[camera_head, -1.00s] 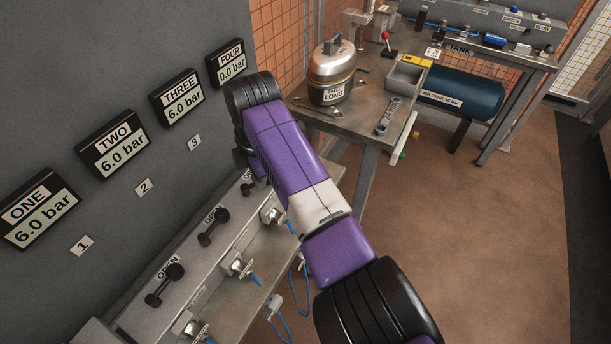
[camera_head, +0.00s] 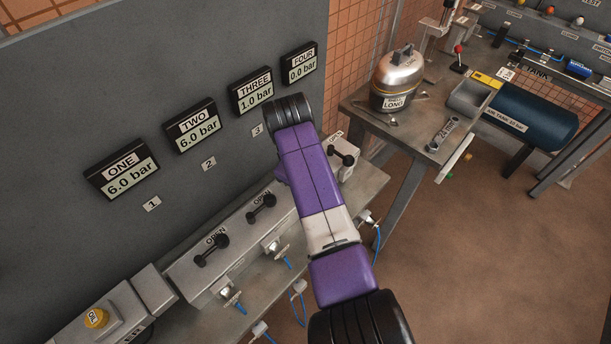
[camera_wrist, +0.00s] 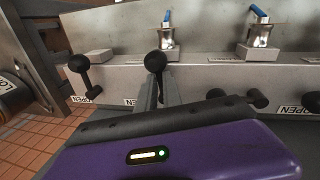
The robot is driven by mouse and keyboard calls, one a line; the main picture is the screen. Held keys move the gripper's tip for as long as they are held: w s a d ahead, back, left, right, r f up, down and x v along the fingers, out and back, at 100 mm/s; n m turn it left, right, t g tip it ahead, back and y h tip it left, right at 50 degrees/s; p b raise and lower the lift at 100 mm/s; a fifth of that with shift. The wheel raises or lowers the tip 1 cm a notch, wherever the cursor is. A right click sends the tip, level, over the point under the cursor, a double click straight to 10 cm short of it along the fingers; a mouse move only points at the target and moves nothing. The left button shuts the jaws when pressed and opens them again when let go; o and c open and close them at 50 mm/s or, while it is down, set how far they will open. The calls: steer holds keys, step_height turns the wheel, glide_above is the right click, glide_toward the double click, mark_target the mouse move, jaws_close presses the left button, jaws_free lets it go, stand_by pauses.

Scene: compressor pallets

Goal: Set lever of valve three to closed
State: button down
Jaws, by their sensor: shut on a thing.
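Lever three is hidden behind my arm in the head view. In the wrist view its black knob (camera_wrist: 154,64) stands between the fingers of my gripper (camera_wrist: 159,90), which is shut on the lever. The lever appears turned across the manifold, toward the outlet side, much like lever four. The valve three display (camera_head: 257,96) reads 1.0 bar. My fingertips are hidden in the head view.
Levers one (camera_head: 211,250) and two (camera_head: 262,207) lie along the manifold, their displays at 6.0 bar. Lever four (camera_head: 342,155) lies across it, its display at 0.0 bar.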

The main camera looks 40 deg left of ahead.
steer(key=shift+d+r+m+h, duration=0.15)
steer(key=shift+d+m+h, duration=0.2)
steer(key=shift+m, duration=0.65)
steer(key=c, duration=1.5)
jaws_free()
steer(key=shift+s+d, duration=0.1)
steer(key=shift+d, duration=0.05)
steer(key=shift+s, duration=0.1)
step_height(320, 180, up, 8)
steer(key=s, duration=0.1)
steer(key=shift+s+f+b, duration=0.2)
steer(key=shift+s+b, duration=0.05)
steer(key=shift+b, duration=0.05)
